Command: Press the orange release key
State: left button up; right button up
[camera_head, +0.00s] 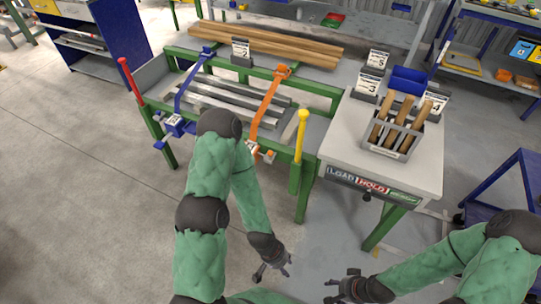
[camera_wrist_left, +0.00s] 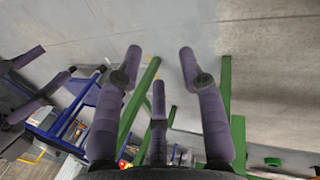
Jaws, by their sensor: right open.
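An orange strap-like arm (camera_head: 267,107) crosses the metal bars on the green-framed runout table (camera_head: 303,80). I cannot tell which orange part is the release key. My left gripper (camera_head: 272,268) is low in front of the table, apart from the orange parts. Its fingers are spread and empty in the left wrist view (camera_wrist_left: 160,75). My right gripper (camera_head: 338,289) is open and empty, low at the right.
A matching blue arm (camera_head: 190,82) stands left of the orange one. A red lever (camera_head: 130,80) and yellow lever (camera_head: 300,135) rise at the table's sides. A grey stand (camera_head: 340,150) with a LOAD/HOLD panel (camera_head: 371,187) and a handle rack (camera_head: 392,140) is right. Floor in front is clear.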

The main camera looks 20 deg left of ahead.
pick_arm(q)
jog(key=c, duration=0.4)
jog(key=w+a+t, duration=0.1)
jog(key=w, duration=0.2)
jog(key=w+a+t+p, duration=0.1)
jog(key=w, duration=0.2)
jog(key=w+a+t+p, duration=0.1)
jog(key=w+a, duration=0.1)
jog(key=w, duration=0.1)
jog(key=shift+w+a+r+t+y, duration=0.1)
jog(key=shift+w+r+t+y, duration=0.2)
jog(key=shift+w+r, duration=0.1)
grip_shut()
jog(key=w+a+r+m+t+y+p, duration=0.1)
jog(key=w+a+r+t+p, duration=0.1)
jog(key=w+a+r+t, duration=0.3)
jog(key=w+a+r+m+t+y+p, duration=0.1)
jog(key=w+a+r+t, duration=0.5)
jog(key=w+a, duration=0.8)
notch_tip(320, 180, up, 3)
jog(key=shift+a+r+y+p, duration=0.1)
jog(key=shift+a+y+p, duration=0.65)
jog(key=shift+p, duration=0.1)
